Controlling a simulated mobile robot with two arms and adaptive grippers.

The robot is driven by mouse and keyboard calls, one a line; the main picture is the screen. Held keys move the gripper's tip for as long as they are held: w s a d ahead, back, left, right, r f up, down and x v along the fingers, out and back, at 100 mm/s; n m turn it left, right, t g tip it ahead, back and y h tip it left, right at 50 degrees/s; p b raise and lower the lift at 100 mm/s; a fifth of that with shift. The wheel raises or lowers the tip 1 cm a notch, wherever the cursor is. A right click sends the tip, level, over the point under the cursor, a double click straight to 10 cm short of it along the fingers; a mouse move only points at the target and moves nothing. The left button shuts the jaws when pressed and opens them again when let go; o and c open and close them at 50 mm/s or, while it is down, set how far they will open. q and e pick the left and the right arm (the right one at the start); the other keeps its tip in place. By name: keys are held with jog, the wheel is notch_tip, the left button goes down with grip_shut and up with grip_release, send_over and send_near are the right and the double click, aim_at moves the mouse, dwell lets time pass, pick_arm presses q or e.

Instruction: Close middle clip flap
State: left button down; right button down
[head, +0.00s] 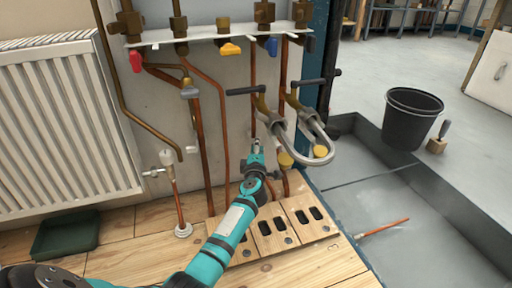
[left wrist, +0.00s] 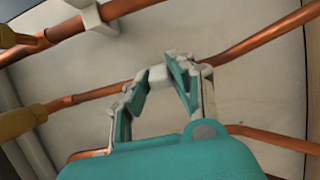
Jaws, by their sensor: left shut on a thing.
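My left gripper (head: 257,147) reaches up to a copper pipe on the wall panel, below the valve manifold. In the left wrist view the gripper (left wrist: 160,74) has its fingertips on both sides of a small white clip (left wrist: 157,77) at the middle copper pipe (left wrist: 90,96), and is shut on it. The fingers hide part of this clip, so I cannot tell how its flap sits. Another white clip (left wrist: 97,17) is around the upper pipe, apart from the gripper. My right gripper is not in view.
A grey U-shaped pipe tool with dark handles (head: 305,150) is close right of the gripper. A slotted wooden board (head: 297,217) lies below the arm. A radiator (head: 65,130) is at the left. A black bucket (head: 410,118) stands on the grey floor at the right.

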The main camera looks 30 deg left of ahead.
pick_arm(q)
jog(key=n+g+y, duration=0.1)
jog(key=n+y, duration=0.1)
jog(key=y, duration=0.1)
jog(key=shift+w+d+g, duration=0.2)
jog(key=shift+w+g, duration=0.2)
jog(key=shift+w+n+g+y, duration=0.3)
jog(key=shift+n+g+y, duration=0.8)
jog(key=c, duration=1.2)
grip_release()
jog(key=shift+o, duration=0.2)
jog(key=shift+s, duration=0.1)
